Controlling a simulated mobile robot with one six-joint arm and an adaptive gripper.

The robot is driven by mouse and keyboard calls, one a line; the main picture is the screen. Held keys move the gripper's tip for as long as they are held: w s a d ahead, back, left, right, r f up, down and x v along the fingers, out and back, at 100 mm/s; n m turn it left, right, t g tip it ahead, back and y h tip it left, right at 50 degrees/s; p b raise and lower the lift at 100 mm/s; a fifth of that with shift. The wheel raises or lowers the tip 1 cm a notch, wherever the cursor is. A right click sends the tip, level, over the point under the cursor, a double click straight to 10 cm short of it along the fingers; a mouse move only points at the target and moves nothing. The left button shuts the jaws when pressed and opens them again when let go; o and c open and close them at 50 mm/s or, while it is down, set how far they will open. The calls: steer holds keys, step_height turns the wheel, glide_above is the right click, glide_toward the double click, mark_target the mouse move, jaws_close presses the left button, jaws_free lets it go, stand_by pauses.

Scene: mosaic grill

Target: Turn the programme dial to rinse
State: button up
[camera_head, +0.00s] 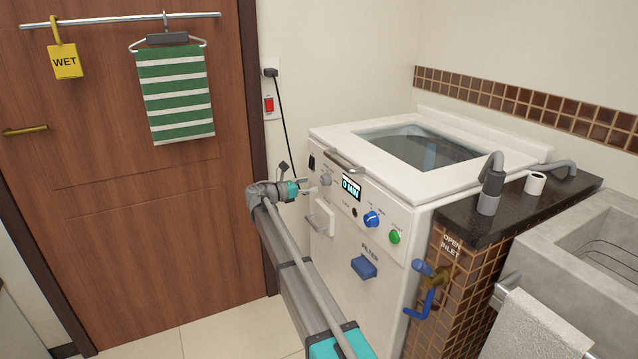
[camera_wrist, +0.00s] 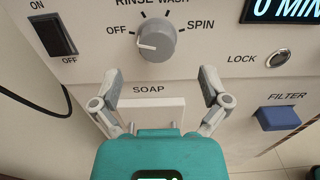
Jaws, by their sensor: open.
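The programme dial (camera_wrist: 157,40) is a round grey knob on the washer's white front panel. It also shows in the head view (camera_head: 326,180), close to my gripper. Its white pointer line faces left, close to the OFF label. RINSE and WASH are printed above it and SPIN to its right. My gripper (camera_wrist: 158,76) is open and empty, also in the head view (camera_head: 309,189). Its two fingers are spread below and to either side of the dial. I cannot tell whether either finger touches the panel.
The white washer (camera_head: 375,265) has a black ON/OFF switch (camera_wrist: 53,35), a display (camera_wrist: 280,8) reading 0 MIN, a LOCK button (camera_wrist: 278,59), a blue filter handle (camera_wrist: 279,118) and a soap drawer (camera_wrist: 158,109). A cable (camera_head: 282,115) hangs on the wall behind my gripper.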

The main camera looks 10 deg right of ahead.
mark_target(323, 182)
steer(key=shift+x, duration=2.55)
steer(key=c, duration=1.1)
steer(key=shift+a, duration=0.45)
steer(key=shift+c, duration=0.4)
steer(key=shift+s+d, duration=0.1)
steer(key=shift+d, duration=0.45)
